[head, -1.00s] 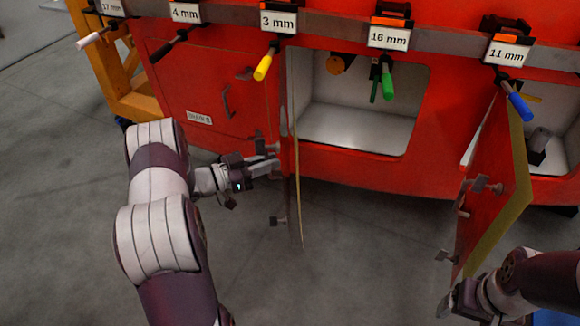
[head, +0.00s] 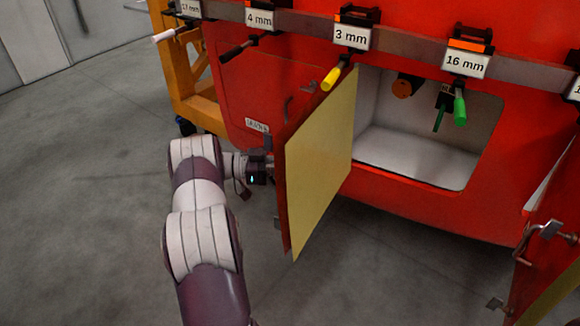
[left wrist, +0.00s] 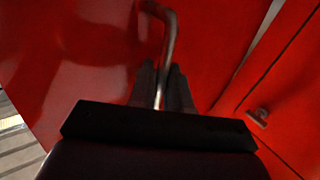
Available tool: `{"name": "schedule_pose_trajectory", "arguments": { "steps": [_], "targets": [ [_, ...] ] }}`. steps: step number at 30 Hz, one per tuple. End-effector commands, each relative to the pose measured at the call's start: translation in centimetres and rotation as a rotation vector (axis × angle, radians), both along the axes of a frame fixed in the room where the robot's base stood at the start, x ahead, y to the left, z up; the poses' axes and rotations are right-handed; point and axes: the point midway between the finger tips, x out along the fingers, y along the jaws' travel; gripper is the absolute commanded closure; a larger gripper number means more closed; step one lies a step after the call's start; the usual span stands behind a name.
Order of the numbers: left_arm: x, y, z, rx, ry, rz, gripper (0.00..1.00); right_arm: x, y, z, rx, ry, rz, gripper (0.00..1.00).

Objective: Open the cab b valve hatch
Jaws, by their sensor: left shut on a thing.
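A red hatch door (head: 318,165) with a yellowish inner face stands swung out from the red nosecone (head: 400,195) in the head view. The open compartment (head: 415,160) is to its right. In the left wrist view my left gripper (left wrist: 163,85) is shut on the bent metal handle (left wrist: 168,38) of a red panel. My right gripper is out of view.
A second open hatch door (head: 545,250) stands at the lower right. Labelled tools, such as the yellow-handled one (head: 331,78), hang along the rail above. Grey floor (head: 90,220) is clear at the left.

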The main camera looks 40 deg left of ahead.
Motion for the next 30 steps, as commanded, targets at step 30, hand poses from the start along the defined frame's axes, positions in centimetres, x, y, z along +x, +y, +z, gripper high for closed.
{"name": "schedule_pose_trajectory", "arguments": {
  "steps": [30],
  "targets": [
    [-6.7,9.0,0.2,0.003,-0.005,0.003,0.64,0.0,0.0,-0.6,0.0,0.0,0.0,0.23]
  ]
}}
